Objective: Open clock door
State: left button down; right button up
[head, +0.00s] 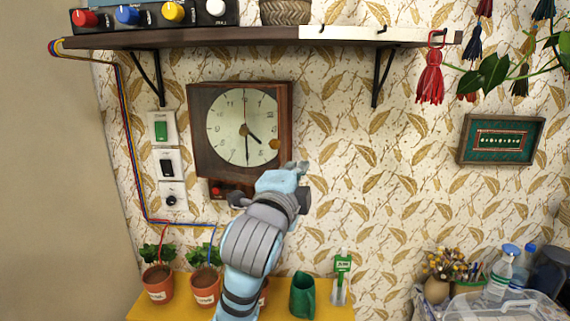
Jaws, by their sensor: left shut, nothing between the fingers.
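The clock (240,130) is a dark wooden box on the wall with a round cream dial and dark hands. Its door looks closed over the front. A small orange-brown knob (275,144) sits at the right of the dial. My left gripper (298,168) is shut and empty, just below and right of the knob, near the clock's lower right corner. I cannot tell whether it touches the clock. My blue and grey left arm hides part of the clock's lower edge. My right gripper is out of view.
A shelf (260,38) on black brackets runs above the clock. Wall switches (166,162) and cables are on the left. A yellow surface (180,305) below holds potted plants and a green pot (303,296).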

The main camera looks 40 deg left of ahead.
aim_at(283, 151)
pick_arm(q)
jog(key=w+a+r+p, duration=0.2)
jog(key=w+a+p, duration=0.2)
jog(key=a, duration=0.2)
jog(key=shift+y+p, duration=0.3)
jog(key=shift+p, duration=0.1)
jog(key=shift+w, duration=0.1)
dwell(0.4)
jog(key=shift+s+m+t, duration=0.3)
jog(key=shift+s+t, duration=0.1)
jog(key=shift+s, duration=0.1)
